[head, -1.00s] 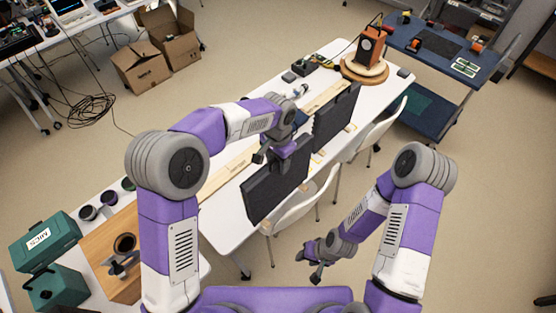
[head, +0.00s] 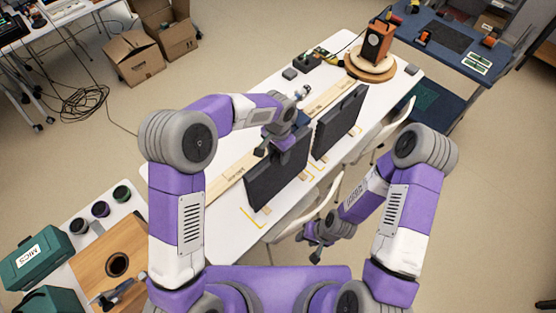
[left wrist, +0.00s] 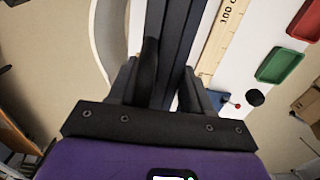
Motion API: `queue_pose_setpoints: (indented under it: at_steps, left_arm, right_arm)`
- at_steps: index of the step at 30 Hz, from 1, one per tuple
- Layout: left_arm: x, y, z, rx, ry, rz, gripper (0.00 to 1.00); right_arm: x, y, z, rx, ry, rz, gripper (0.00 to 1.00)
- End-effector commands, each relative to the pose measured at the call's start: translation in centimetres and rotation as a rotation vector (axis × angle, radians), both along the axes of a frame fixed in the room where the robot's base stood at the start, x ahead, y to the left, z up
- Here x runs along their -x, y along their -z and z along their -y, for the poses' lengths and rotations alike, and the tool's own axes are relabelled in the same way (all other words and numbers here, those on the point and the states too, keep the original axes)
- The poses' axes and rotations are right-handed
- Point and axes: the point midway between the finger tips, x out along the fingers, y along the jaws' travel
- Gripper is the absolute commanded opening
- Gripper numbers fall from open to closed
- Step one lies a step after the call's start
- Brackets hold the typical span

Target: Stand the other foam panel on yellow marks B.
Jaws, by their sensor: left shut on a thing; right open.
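A dark foam panel (head: 276,176) is upright over the near half of the white table. My left gripper (head: 277,140) is shut on its top edge; the left wrist view shows the panel (left wrist: 174,40) between the two fingers (left wrist: 168,88). I cannot tell whether its bottom touches the table. The other dark panel (head: 340,122) stands apart from it, farther along the table. Yellow marks (head: 252,217) show by the held panel's lower left corner, and more marks (head: 313,168) lie between the panels; their letters are not readable. My right gripper (head: 317,249) is open and empty beside the table's near side.
A speaker (head: 379,40) stands on a round wooden turntable (head: 383,70) at the table's far end. A long wooden measuring strip (head: 228,182) runs behind the panels. Chairs (head: 371,146) stand along the table's right side. A wooden board (head: 90,262) and green cases (head: 37,256) are at lower left.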

Motion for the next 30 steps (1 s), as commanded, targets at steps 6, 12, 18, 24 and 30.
queue_pose_setpoints:
  at_steps: [6, 12, 18, 24, 30]
  left_arm:
    - [0.0, 2.3, 0.0, 0.0, -0.001, -0.001, 0.0]
    - [-0.1, 3.8, 0.0, 0.001, -0.001, 0.003, 0.0]
    - [0.0, 3.8, 0.0, 0.001, -0.001, 0.003, 0.0]
    - [0.0, 4.1, 0.0, 0.001, -0.001, 0.001, 0.66]
    - [0.0, 4.0, 0.0, 0.001, -0.001, 0.001, 0.74]
  right_arm:
    - [0.0, -0.1, 0.0, 0.0, 0.0, 0.001, 0.43]
    - [0.0, -0.1, 0.0, 0.0, 0.0, 0.001, 0.43]
    - [0.0, 0.0, 0.0, 0.0, 0.0, 0.001, 0.43]
    - [0.0, 0.2, 0.0, 0.0, 0.0, 0.001, 0.43]
    - [0.0, 0.2, 0.0, 0.0, 0.0, 0.001, 0.43]
